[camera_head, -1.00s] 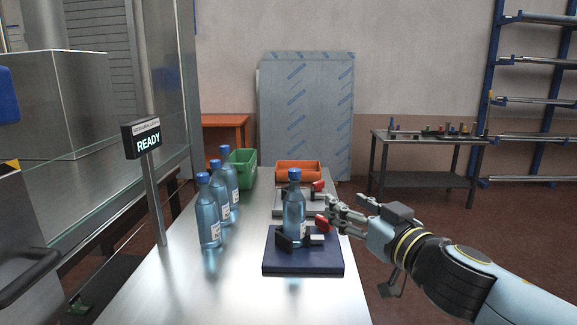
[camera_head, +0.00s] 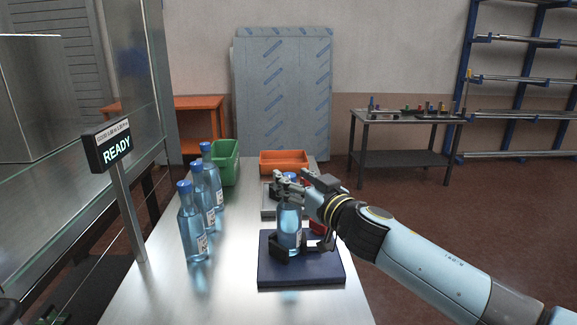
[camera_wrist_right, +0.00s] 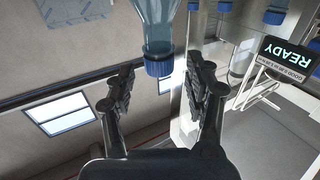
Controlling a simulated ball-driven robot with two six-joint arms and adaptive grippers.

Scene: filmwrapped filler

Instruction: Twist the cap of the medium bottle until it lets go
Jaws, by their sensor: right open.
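A blue-capped clear blue bottle (camera_head: 290,228) stands upright between the dark jaws of a holder on a navy base plate (camera_head: 300,275). My right gripper (camera_head: 287,187) is at the top of this bottle and largely hides its cap in the head view. In the right wrist view, which looks upside down, the blue cap (camera_wrist_right: 159,67) sits between the two spread fingertips (camera_wrist_right: 160,82). Gaps show on both sides of the cap, so the gripper is open and not touching it. My left gripper is not in view.
Several similar capped bottles (camera_head: 194,235) stand in a row on the left of the metal table (camera_head: 225,295). A green bin (camera_head: 228,165) and an orange bin (camera_head: 284,162) are at the back. A post with a READY sign (camera_head: 110,146) stands at the left edge.

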